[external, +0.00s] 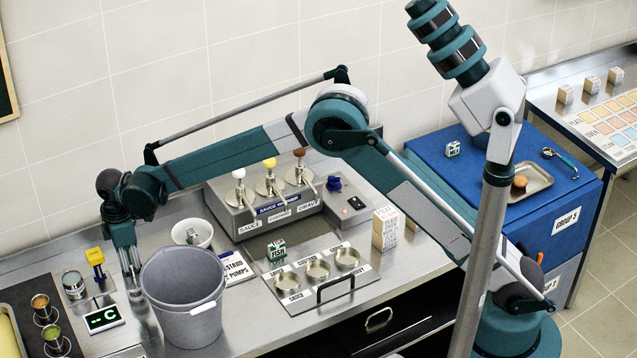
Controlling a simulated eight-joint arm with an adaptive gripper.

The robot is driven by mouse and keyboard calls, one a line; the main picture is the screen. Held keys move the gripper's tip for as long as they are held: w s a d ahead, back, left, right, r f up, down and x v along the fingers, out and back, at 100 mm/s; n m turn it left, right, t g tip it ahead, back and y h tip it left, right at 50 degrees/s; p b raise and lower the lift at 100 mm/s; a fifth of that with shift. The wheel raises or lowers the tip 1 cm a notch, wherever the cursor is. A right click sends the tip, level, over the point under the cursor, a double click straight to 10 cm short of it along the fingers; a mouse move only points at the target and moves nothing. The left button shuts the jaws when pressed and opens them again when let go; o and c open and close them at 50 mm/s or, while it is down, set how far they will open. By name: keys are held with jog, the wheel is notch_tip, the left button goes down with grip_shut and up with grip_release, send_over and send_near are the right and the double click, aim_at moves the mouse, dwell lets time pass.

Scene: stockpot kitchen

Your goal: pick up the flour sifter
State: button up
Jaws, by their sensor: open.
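I cannot clearly make out a flour sifter. The closest match is a small silver cylinder with a pale top (73,282), upright on a square plate at the left of the steel counter. My gripper (131,282) points down to the right of this cylinder, apart from it, just left of the grey bucket (187,300). Its fingers look slim and close to the bucket's rim. The gripper is open, and I see nothing between its fingers. Whether it touches the bucket cannot be told.
A yellow-topped item (95,262) and a temperature display (104,318) stand between cylinder and bucket. A white bowl (183,235) is behind the bucket. A sauce pump unit (265,215) and a panel with three cups (318,275) lie to the right. Open counter is scarce.

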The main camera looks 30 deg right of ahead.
jog(key=shift+f, duration=1.3)
jog(key=shift+f, duration=0.1)
jog(key=shift+a+f, duration=0.1)
jog(key=shift+f, duration=2.4)
jog(key=shift+c, duration=0.6)
jog(key=c, duration=0.9)
